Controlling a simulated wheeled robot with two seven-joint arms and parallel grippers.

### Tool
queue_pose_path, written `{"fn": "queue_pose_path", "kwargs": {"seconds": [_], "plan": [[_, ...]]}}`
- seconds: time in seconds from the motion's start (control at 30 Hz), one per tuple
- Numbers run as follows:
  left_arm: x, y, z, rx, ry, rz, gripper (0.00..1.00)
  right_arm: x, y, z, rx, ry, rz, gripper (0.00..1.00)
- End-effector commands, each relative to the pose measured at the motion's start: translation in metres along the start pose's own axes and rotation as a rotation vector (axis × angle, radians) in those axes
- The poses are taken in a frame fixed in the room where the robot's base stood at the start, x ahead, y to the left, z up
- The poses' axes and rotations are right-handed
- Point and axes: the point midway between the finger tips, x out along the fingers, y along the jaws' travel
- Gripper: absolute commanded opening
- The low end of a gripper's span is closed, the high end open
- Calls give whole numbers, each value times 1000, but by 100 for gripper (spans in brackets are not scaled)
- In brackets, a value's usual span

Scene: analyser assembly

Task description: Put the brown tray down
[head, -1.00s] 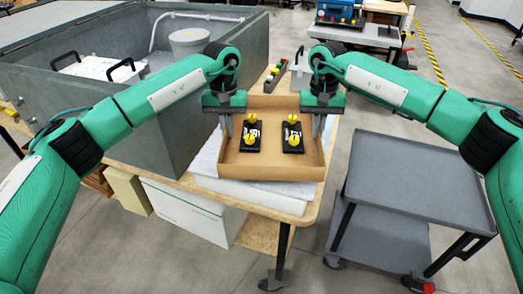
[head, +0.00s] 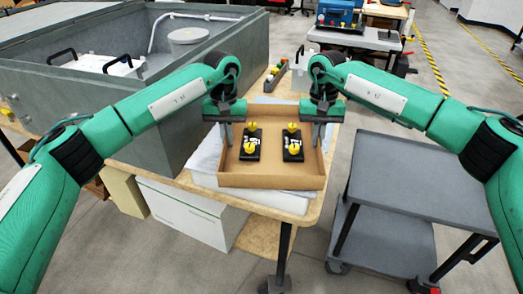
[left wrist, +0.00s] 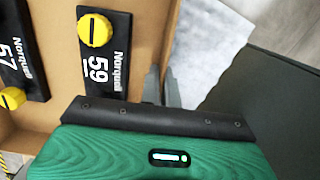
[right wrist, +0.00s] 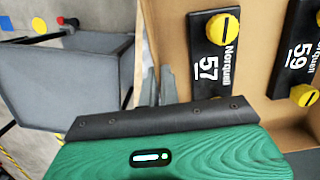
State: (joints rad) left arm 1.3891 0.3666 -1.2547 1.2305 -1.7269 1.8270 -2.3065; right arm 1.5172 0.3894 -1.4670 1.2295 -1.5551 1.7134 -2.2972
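The brown tray (head: 270,182) is a shallow open box near the front corner of the wooden table, level or nearly so. Two black modules with yellow knobs, marked 59 (left wrist: 104,55) and 57 (right wrist: 212,45), lie inside it. My left gripper (head: 225,143) is shut on its left wall; the fingers (left wrist: 162,85) straddle that wall in the left wrist view. My right gripper (head: 320,143) is shut on the right wall, its fingers (right wrist: 167,85) pointing down. White sheets or slabs (head: 268,200) lie beneath the tray. I cannot tell whether its underside touches them.
A large grey sink cabinet (head: 185,125) stands left of the tray. A grey cart (head: 425,185) with an empty top stands to the right, apart from the table. Small coloured parts (head: 274,76) sit behind the tray. The table's front edge (head: 300,222) is close.

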Motion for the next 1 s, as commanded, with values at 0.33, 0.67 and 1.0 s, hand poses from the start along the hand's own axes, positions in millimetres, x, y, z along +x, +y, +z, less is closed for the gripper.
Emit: {"fn": "queue_pose_path", "kwargs": {"seconds": [0.33, 0.67, 1.0], "plan": [[1, 0, 0, 0, 0, 0, 25, 1, 0, 0, 0, 0, 0, 25], [-27, 0, 0, 0, 4, 1, 25, 1, 0, 0, 0, 0, 0, 25], [-96, 0, 0, 0, 3, 0, 25, 2, 0, 0, 0, 0, 0, 25]]}}
